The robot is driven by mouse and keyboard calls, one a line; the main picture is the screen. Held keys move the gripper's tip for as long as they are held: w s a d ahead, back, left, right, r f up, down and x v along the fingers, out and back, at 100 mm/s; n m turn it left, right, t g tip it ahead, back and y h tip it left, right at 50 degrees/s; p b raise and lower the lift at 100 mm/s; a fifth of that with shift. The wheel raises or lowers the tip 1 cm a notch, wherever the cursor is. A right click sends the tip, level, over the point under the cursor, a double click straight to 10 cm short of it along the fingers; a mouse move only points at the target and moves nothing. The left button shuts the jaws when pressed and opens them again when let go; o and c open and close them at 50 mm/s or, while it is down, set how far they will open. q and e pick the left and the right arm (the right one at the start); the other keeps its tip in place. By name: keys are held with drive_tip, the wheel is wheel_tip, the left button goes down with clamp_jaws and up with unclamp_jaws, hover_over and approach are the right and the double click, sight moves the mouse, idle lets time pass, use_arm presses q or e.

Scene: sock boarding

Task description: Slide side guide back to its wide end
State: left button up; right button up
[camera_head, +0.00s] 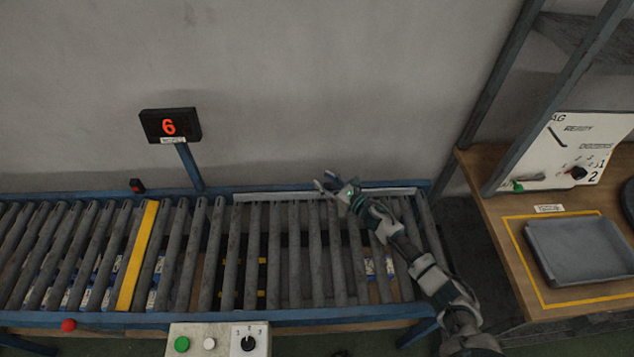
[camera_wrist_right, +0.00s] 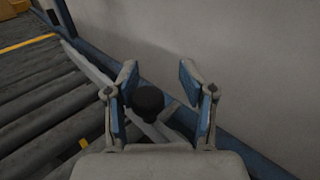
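The side guide (camera_head: 275,196) is a long pale grey bar along the far edge of the roller conveyor. It also shows in the right wrist view (camera_wrist_right: 88,68), running diagonally beside the blue rail. A black round knob (camera_wrist_right: 148,100) on a grey arm sits by the guide, between and beyond my right fingers. My right gripper (camera_head: 325,183) is over the far rail, near the guide's middle. In the wrist view its fingers (camera_wrist_right: 158,78) are apart, with visible space around the knob. In the head view the gripper hides the knob. My left gripper is not in view.
The roller conveyor (camera_head: 290,262) has a yellow strip (camera_head: 137,255) across it at left. A display showing 6 (camera_head: 170,126) stands behind it. A button box (camera_head: 219,340) is at the front. At right a wooden bench holds a grey tray (camera_head: 580,250) and a white panel (camera_head: 577,150).

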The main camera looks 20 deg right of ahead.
drive_tip(key=shift+d+f, duration=0.2)
drive_tip(key=shift+d, duration=0.8)
drive_tip(key=shift+a+r, duration=0.1)
drive_tip(key=shift+a, duration=0.75)
drive_tip(key=v, duration=1)
drive_tip(key=shift+s+d, duration=0.2)
drive_tip(key=shift+s, duration=0.05)
drive_tip(key=shift+s+d, duration=0.15)
drive_tip(key=shift+s, duration=0.45)
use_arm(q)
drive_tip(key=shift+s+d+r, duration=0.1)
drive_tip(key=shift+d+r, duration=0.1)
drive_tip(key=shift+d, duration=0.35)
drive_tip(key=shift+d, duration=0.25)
use_arm(e)
drive_tip(key=shift+d, duration=0.25)
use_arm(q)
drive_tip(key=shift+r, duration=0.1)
